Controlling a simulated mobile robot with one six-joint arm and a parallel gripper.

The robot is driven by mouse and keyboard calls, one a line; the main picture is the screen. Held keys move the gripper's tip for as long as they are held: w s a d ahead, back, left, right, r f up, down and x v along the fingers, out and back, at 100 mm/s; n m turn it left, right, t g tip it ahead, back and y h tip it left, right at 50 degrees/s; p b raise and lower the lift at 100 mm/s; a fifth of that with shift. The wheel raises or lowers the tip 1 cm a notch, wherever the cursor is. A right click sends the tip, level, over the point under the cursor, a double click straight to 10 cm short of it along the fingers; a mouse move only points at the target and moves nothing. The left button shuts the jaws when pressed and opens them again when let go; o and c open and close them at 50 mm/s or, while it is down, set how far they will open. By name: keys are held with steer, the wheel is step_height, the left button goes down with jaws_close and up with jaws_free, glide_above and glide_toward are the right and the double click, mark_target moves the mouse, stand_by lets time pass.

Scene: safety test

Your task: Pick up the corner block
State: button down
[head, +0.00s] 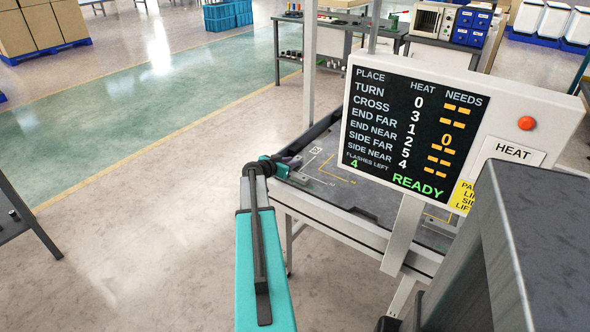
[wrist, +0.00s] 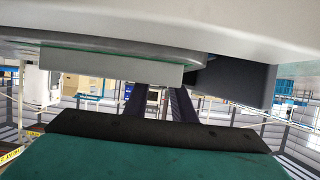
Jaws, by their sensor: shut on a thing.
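My gripper (head: 295,162) is low over the left part of the grey worktable (head: 363,193), at the end of my teal arm. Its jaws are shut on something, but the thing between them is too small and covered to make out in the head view. In the wrist view, my two dark fingers (wrist: 159,105) reach away from the teal gripper body. Their tips end behind a pale grey block-like shape (wrist: 110,66) and a darker one (wrist: 235,80). I cannot tell whether either is the corner block, and I cannot identify the corner block elsewhere.
A screen (head: 415,130) stands over the table, reading READY, flashes left 4, with a HEAT column. Beside it are a red button (head: 527,123) and a HEAT label (head: 513,151). A dark grey box (head: 520,235) fills the right foreground. Open floor lies left.

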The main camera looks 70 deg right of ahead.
steer(key=shift+r, duration=0.2)
steer(key=shift+r, duration=0.55)
steer(key=shift+s+a+r+b, duration=0.15)
steer(key=shift+a+r, duration=0.1)
steer(key=shift+r, duration=0.3)
steer(key=shift+a+r+b, duration=0.15)
steer(key=shift+a+r, duration=0.05)
steer(key=shift+r, duration=0.35)
steer(key=s+a+b, duration=0.1)
steer(key=s+a, duration=0.1)
steer(key=a, duration=0.5)
steer(key=s+a+r+b, duration=0.1)
steer(key=s+a, duration=0.1)
steer(key=a, duration=0.5)
steer(key=shift+a+r, duration=0.2)
steer(key=shift+a, duration=0.05)
